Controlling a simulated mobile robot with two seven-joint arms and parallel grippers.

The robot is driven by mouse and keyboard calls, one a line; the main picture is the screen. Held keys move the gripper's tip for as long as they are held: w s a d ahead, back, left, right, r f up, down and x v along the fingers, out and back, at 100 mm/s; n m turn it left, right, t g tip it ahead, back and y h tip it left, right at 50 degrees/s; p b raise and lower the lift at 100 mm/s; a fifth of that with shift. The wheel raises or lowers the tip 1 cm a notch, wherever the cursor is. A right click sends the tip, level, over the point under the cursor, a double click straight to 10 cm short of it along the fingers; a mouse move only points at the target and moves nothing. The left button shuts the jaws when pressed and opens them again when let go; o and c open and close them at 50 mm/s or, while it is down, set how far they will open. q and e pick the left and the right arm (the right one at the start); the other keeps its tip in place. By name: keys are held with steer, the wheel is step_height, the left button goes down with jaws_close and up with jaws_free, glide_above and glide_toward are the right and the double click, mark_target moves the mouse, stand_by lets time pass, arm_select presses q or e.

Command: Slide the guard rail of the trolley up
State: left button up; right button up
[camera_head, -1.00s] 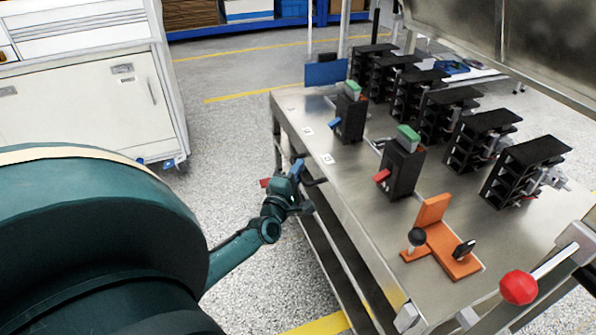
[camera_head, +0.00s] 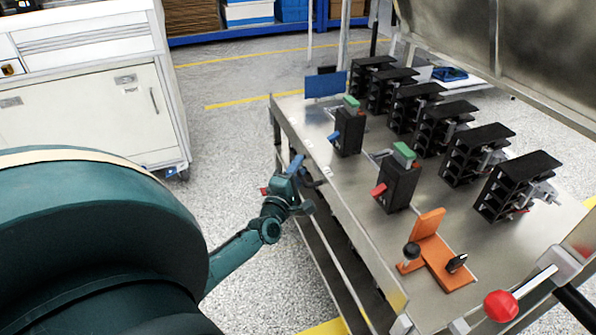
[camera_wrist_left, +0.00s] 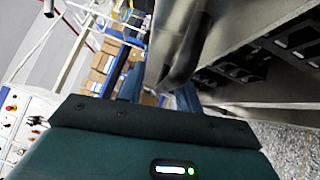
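The trolley is a metal table (camera_head: 352,200) with a steel top, filling the right half of the head view. A short dark bar (camera_head: 314,183) sticks out from its near left side. I cannot tell for sure which part is the guard rail. A metal-edged panel (camera_head: 545,65) stands over the far right side. A red ball knob (camera_head: 501,305) on a metal bar is at the lower right. My left gripper (camera_head: 297,182) is beside the dark bar. In the left wrist view a dark rounded bar (camera_wrist_left: 185,55) is close to the fingers; their gap is unclear. My right gripper is not in view.
Black breaker units with a blue lever (camera_head: 347,135) and a red lever (camera_head: 400,185) stand on the top, near an orange bracket (camera_head: 430,250). Several black racks (camera_head: 475,155) stand behind. A white cabinet (camera_head: 90,110) is at left. Speckled floor between is clear.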

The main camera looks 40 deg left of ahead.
arm_select(q)
steer(key=shift+s+f, duration=0.1)
steer(key=p+v, duration=0.2)
steer(key=v, duration=1.1)
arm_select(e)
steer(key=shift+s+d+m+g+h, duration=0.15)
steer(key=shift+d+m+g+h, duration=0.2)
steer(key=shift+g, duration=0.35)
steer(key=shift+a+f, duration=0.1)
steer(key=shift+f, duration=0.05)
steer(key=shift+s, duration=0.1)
